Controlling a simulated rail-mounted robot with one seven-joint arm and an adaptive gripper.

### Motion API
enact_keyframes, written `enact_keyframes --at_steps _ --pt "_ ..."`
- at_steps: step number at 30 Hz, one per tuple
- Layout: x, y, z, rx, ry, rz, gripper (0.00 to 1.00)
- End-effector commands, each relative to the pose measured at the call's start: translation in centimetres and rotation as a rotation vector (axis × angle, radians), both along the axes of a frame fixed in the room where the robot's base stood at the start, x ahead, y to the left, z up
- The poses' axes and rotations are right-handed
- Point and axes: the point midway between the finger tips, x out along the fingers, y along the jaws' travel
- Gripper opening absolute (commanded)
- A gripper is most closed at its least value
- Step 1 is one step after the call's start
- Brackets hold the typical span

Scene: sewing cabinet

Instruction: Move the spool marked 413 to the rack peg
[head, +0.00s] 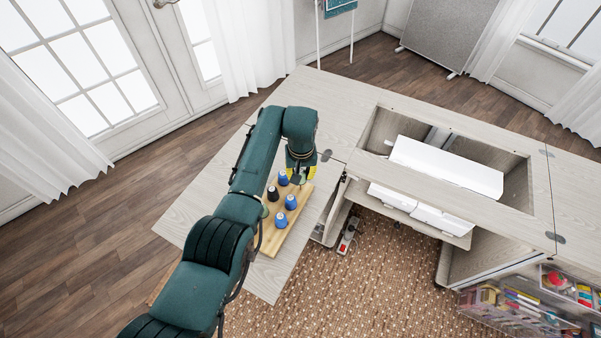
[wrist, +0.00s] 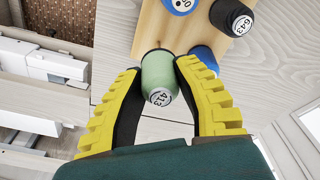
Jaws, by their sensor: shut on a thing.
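The green spool marked 413 (wrist: 160,78) is between the yellow-padded fingers of my gripper (wrist: 156,72) in the wrist view, with its labelled end toward the camera. My gripper is shut on it. In the head view my gripper (head: 299,172) is over the far end of the wooden rack (head: 299,203), and the green spool is hidden there. The rack's board (wrist: 150,30) shows beyond the spool in the wrist view. I cannot tell whether the spool is on a peg or held above the board.
A black spool (wrist: 232,17) and blue spools (wrist: 205,55) stand close by on the rack. In the head view, more blue spools (head: 291,202) stand along it. The pale tabletop (head: 200,222) is clear to the left. A cabinet opening with a white machine (head: 445,167) is at right.

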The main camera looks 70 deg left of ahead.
Motion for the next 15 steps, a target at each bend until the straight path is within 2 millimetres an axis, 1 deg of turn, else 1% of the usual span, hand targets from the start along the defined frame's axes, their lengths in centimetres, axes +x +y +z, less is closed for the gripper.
enact_keyframes --at_steps 6,15 --pt "0.01 0.0 -0.74 0.0 0.0 0.0 0.12" --pt "0.0 0.01 -0.75 0.0 0.0 0.0 0.12"
